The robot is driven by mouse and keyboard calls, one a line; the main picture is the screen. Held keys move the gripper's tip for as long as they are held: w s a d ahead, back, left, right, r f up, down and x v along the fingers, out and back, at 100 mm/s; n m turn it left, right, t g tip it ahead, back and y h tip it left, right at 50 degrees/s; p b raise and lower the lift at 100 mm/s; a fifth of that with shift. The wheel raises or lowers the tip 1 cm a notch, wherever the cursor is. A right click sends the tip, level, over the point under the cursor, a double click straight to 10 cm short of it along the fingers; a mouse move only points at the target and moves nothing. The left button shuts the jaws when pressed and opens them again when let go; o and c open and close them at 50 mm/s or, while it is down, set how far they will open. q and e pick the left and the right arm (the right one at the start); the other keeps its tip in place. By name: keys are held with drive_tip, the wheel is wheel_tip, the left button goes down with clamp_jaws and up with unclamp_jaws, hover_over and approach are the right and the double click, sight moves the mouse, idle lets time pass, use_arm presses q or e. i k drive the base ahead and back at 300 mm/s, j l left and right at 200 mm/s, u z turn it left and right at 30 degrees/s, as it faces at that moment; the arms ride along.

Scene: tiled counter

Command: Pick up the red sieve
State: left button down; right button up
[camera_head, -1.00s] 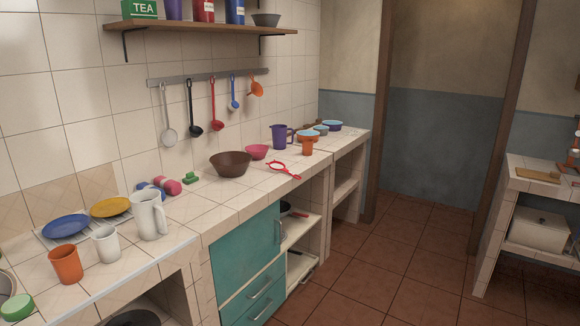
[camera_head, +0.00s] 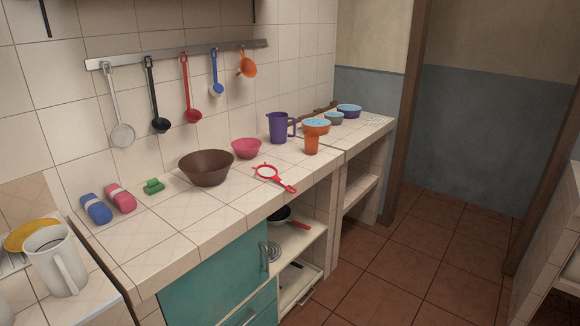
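The red sieve (camera_head: 268,172) lies flat on the tiled counter near its front edge, its handle (camera_head: 288,187) pointing toward the front right. It has a round rim with a pale mesh. Nothing covers it. Neither of my grippers is in the head view.
A brown bowl (camera_head: 206,168) and a pink bowl (camera_head: 246,148) stand left of and behind the sieve. An orange cup (camera_head: 312,144) and a purple jug (camera_head: 279,127) stand behind it to the right. Ladles hang on a wall rail (camera_head: 180,54). Bare tiles (camera_head: 225,205) lie left of the sieve.

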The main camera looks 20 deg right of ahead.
sight(266, 172)
drive_tip(key=i+l+z, duration=0.1)
drive_tip(key=i+l, duration=1)
drive_tip(key=l, duration=0.15)
